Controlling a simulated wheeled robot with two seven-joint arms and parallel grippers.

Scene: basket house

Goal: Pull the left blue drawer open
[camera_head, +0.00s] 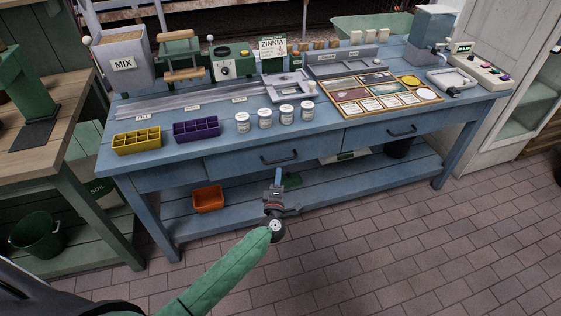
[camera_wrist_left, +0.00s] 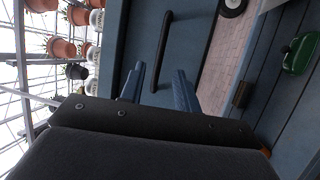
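The left blue drawer (camera_head: 232,162) is under the blue workbench top and looks shut. Its dark bar handle (camera_head: 280,159) is on the front face. My left gripper (camera_head: 278,172) is just in front of and below the handle in the head view, with its fingers pointing at the drawer. In the left wrist view the handle (camera_wrist_left: 163,48) runs upright in the picture, its lower end between the two blue fingertips (camera_wrist_left: 159,76). The fingers are apart with nothing gripped; contact with the handle cannot be told. My right gripper is not in view.
A second drawer handle (camera_head: 402,131) is to the right. Yellow (camera_head: 137,141) and purple (camera_head: 197,128) trays and several white jars (camera_head: 265,118) stand on the bench. An orange bin (camera_head: 208,199) sits on the lower shelf. The brick floor in front is clear.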

